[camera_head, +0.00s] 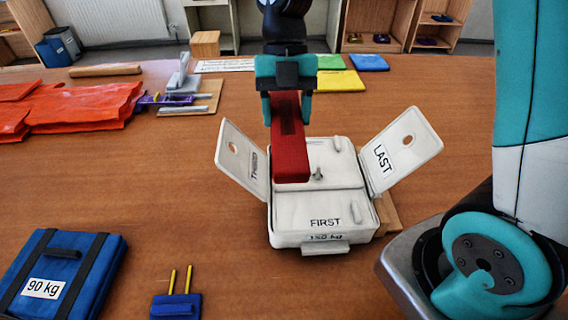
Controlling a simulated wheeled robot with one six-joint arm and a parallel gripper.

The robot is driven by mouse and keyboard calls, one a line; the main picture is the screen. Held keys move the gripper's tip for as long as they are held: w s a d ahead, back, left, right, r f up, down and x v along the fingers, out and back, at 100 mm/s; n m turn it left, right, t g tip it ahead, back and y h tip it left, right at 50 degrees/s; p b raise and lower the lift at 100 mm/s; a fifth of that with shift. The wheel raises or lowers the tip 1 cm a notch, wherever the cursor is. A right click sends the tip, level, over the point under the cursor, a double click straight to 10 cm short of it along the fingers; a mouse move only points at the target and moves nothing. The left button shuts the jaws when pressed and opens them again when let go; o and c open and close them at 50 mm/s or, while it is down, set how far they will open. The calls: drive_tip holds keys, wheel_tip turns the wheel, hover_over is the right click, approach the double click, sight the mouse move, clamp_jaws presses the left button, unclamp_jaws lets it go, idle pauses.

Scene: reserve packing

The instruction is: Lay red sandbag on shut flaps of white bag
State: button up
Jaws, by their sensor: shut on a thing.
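A white bag (283,222) stands on the table with its FIRST flap (318,206) lying flat at the front and another panel flat behind it. The THIRD flap (242,158) at the left and the LAST flap (402,148) at the right stand open, tilted outward. The red sandbag (291,150) hangs from my gripper (288,100), upright and long side down. My gripper is shut on its upper end. The sandbag is over the back left of the bag; I cannot tell whether its lower end touches the panel.
A blue 90 kg bag (85,262) and a blue block with two yellow pegs (176,305) are at the front left. Orange bags (75,108) lie at the left. Coloured squares (340,80) lie behind. My arm fills the right side.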

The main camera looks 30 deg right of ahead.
wheel_tip(320, 180, down, 13)
drive_tip(key=shift+r+p, duration=0.2)
drive_tip(key=shift+p, duration=0.6)
drive_tip(key=shift+f, duration=0.1)
drive_tip(key=o, duration=1.1)
drive_tip(key=shift+o, duration=0.2)
